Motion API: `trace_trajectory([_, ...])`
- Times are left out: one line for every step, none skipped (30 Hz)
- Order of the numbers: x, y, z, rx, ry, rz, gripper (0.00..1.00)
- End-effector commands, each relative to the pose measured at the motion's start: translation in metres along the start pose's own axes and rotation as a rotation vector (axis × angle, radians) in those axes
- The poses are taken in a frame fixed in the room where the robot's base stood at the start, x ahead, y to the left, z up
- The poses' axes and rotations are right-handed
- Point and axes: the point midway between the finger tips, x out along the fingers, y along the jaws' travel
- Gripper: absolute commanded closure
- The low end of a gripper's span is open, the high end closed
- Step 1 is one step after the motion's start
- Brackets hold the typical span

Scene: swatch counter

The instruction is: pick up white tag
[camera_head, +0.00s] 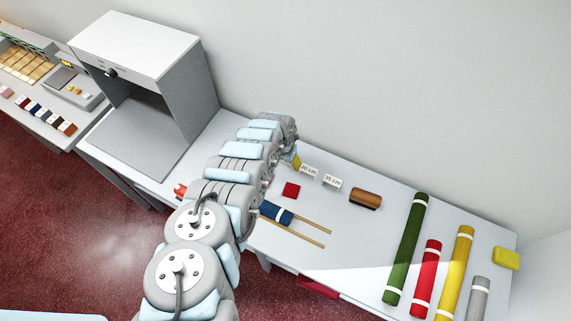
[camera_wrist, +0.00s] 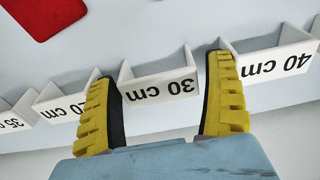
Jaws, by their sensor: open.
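Several white folded tags stand in a row on the counter. In the wrist view, the "30 cm" tag (camera_wrist: 160,85) is between the two yellow fingers of my gripper (camera_wrist: 162,72), which is open. I cannot tell whether a finger touches it. The "40 cm" tag (camera_wrist: 268,60) is beside the right finger, and the "20 cm" tag (camera_wrist: 66,103) is beside the left finger. The "35 cm" tag (camera_wrist: 14,118) is at the far left. The head view shows the "20 cm" tag (camera_head: 308,171) and the "35 cm" tag; my arm hides the others.
A red square (camera_head: 291,190) lies in front of the tags. A brown-topped block (camera_head: 365,199) is to their right. Coloured rolls, including a green one (camera_head: 406,250), fill the right end. A grey booth (camera_head: 150,60) stands left.

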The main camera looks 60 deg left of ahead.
Motion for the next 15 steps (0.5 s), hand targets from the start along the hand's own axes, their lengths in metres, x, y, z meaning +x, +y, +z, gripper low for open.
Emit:
trace_trajectory([0.006, -0.0001, 0.0002, 0.0, 0.0, 0.0, 0.15])
trace_trajectory([0.0066, 0.0001, 0.0003, 0.0, 0.0, 0.0, 0.15])
trace_trajectory([0.0068, 0.0003, 0.0003, 0.0, 0.0, 0.0, 0.15])
trace_trajectory([0.0066, 0.0004, 0.0002, 0.0, -0.001, 0.0, 0.15])
trace_trajectory([0.0062, 0.0004, 0.0002, 0.001, -0.001, 0.0, 0.15])
trace_trajectory([0.0057, 0.0005, 0.0001, 0.001, -0.001, 0.0, 0.15])
trace_trajectory([0.0055, 0.0005, 0.0002, 0.001, -0.001, 0.0, 0.15])
trace_trajectory([0.0054, 0.0005, 0.0003, 0.001, -0.001, 0.0, 0.15])
trace_trajectory([0.0053, 0.0005, 0.0002, 0.0, -0.001, 0.0, 0.15])
trace_trajectory([0.0054, 0.0005, 0.0003, 0.0, -0.001, 0.0, 0.15])
trace_trajectory([0.0054, 0.0006, 0.0003, 0.0, -0.001, 0.0, 0.22])
trace_trajectory([0.0055, 0.0006, 0.0004, 0.0, -0.001, 0.0, 0.34])
trace_trajectory([0.0055, 0.0006, 0.0004, 0.0, -0.001, 0.0, 0.42])
trace_trajectory([0.0055, 0.0007, 0.0005, 0.0, -0.001, 0.0, 0.49])
trace_trajectory([0.0055, 0.0007, 0.0005, 0.0, -0.001, 0.0, 0.49])
